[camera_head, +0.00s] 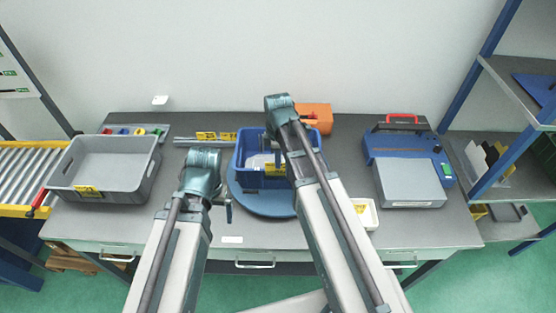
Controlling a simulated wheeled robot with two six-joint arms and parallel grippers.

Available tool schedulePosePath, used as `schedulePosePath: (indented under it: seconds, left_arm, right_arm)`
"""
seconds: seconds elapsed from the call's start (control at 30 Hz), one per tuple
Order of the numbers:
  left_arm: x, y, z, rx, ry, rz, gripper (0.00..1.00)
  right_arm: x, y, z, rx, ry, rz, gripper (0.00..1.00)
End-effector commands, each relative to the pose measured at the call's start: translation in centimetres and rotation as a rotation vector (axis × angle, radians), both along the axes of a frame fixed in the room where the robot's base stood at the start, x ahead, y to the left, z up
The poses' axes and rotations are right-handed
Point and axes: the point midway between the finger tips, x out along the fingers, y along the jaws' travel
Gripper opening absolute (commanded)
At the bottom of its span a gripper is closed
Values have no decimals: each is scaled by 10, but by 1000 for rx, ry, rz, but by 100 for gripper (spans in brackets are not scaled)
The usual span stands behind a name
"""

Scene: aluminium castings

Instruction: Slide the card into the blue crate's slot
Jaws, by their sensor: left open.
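The blue crate (239,178) stands on a round blue plate (262,204) in the middle of the bench, partly hidden behind my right arm. Grey contents show inside it, and a yellow label is at its front. A small white flat rectangle (232,239) lies near the bench's front edge; I cannot tell whether it is the card. My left gripper (229,209) is open, just left of the crate and over the plate's left side. My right gripper (279,160) is over the crate, small and mostly hidden by its arm; its jaws cannot be made out.
A grey tray (103,198) stands at the left. A blue machine with a grey block (410,183) is at the right. An orange case (317,116) is behind the crate, and a small white bin (369,215) is right of my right arm. Shelves (520,80) flank the right.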

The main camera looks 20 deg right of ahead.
Motion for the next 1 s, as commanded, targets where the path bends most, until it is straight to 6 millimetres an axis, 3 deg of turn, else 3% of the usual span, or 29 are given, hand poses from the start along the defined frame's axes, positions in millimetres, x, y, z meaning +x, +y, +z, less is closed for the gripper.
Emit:
schedulePosePath:
  seconds: [0.77,0.97,1.0]
  left_arm:
    - [0,0,-20,0,0,0,100]
    - [0,0,-18,0,0,0,100]
    - [0,0,-18,0,0,0,100]
  right_arm:
    - [0,0,-20,0,0,0,0]
    - [0,0,-18,0,0,0,36]
    - [0,0,-18,0,0,0,37]
